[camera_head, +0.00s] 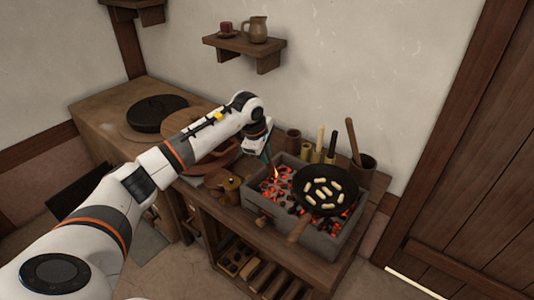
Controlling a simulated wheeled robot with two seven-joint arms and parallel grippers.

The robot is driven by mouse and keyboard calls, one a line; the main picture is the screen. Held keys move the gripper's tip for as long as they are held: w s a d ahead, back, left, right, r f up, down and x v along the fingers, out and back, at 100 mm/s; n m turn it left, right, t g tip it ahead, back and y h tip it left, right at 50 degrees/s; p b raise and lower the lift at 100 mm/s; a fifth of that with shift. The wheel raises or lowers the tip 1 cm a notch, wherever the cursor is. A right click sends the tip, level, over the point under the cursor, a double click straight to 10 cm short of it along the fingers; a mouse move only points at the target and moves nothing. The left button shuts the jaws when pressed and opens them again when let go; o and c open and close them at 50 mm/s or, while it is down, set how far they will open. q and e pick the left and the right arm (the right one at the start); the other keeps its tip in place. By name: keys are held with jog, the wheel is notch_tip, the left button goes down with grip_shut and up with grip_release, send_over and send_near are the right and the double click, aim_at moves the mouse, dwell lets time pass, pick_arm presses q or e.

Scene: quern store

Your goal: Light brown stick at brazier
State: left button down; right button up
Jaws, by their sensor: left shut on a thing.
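My left gripper (266,156) reaches over the back left corner of the brazier and points down. It is shut on a thin brown stick (271,166), of which only a short length shows below the fingers. A small orange flame shows at the stick's lower end, just above the coals; whether the tip touches them I cannot tell. The brazier (322,246) is a grey open box with glowing orange and dark coals. My right gripper is out of view.
A black pan (324,207) with several pale pieces sits over the brazier's right part, its wooden handle (299,229) towards the front. Behind stand several upright holders and a pot (361,171) with a wooden utensil.

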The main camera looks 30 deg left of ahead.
pick_arm(q)
jog(key=shift+p+v, duration=2)
jog(key=shift+v, duration=1.4)
jog(key=shift+f, duration=0.1)
